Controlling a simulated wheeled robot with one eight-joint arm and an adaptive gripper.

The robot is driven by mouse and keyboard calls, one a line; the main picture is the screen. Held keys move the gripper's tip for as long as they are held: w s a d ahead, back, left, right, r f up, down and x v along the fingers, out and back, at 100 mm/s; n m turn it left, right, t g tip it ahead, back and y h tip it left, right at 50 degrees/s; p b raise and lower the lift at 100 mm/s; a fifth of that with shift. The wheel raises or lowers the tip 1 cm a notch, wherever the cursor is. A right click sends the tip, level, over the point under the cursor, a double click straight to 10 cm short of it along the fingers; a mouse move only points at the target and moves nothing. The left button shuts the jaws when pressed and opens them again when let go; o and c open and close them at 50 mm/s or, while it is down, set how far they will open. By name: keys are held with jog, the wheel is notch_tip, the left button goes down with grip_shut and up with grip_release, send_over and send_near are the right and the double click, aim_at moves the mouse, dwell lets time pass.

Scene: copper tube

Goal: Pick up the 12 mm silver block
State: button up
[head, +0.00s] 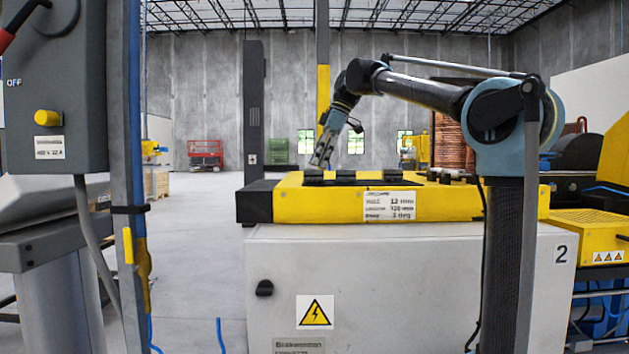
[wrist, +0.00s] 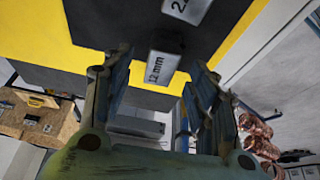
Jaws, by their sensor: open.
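The silver block marked "12 mm" (wrist: 163,62) shows in the upper middle of the wrist view, on a dark strip of the yellow-topped machine. My gripper (wrist: 158,74) is open, with one finger at each side of the block in the picture and nothing held. I cannot tell how far the fingertips are from the block. In the head view my gripper (head: 318,165) points down over the left part of the machine's yellow top. The block cannot be told apart there.
Another silver block (wrist: 188,9), its label cut off, lies close beyond the 12 mm block. The yellow machine top (head: 450,204) carries several low dark pieces to the right of my gripper. A grey control box (head: 45,90) and a post stand at the left.

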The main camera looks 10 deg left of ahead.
aim_at(313, 176)
jog(key=shift+x, duration=1.7)
grip_shut()
